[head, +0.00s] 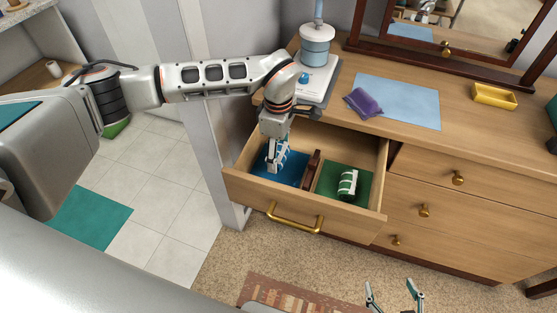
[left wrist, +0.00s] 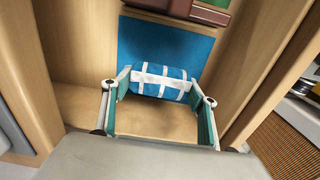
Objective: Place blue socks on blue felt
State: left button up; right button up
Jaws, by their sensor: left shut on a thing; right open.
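The rolled blue socks with white stripes (head: 282,158) are between the fingers of my left gripper (head: 273,163), inside the open drawer. The left wrist view shows the socks (left wrist: 160,80) with a finger on either side; the gripper is shut on them. The blue felt (head: 295,178) covers the drawer's left compartment floor and also shows behind the socks in the left wrist view (left wrist: 165,38). I cannot tell whether the socks touch the felt. My right gripper (head: 394,293) is open and empty above the floor at the bottom of the head view.
A wooden divider (head: 312,168) separates the green felt (head: 328,182), where green-and-white socks (head: 347,184) lie. The drawer front has a brass handle (head: 295,221). On the dresser top are a purple cloth item (head: 364,102), a light blue mat (head: 410,101) and a yellow tray (head: 494,96).

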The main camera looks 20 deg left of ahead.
aim_at(279, 161)
pick_arm(q)
notch_tip(279, 161, down, 3)
jog(key=shift+s+f, duration=0.1)
jog(key=shift+f, duration=0.25)
jog(key=o, duration=1.1)
jog(key=shift+f, duration=0.1)
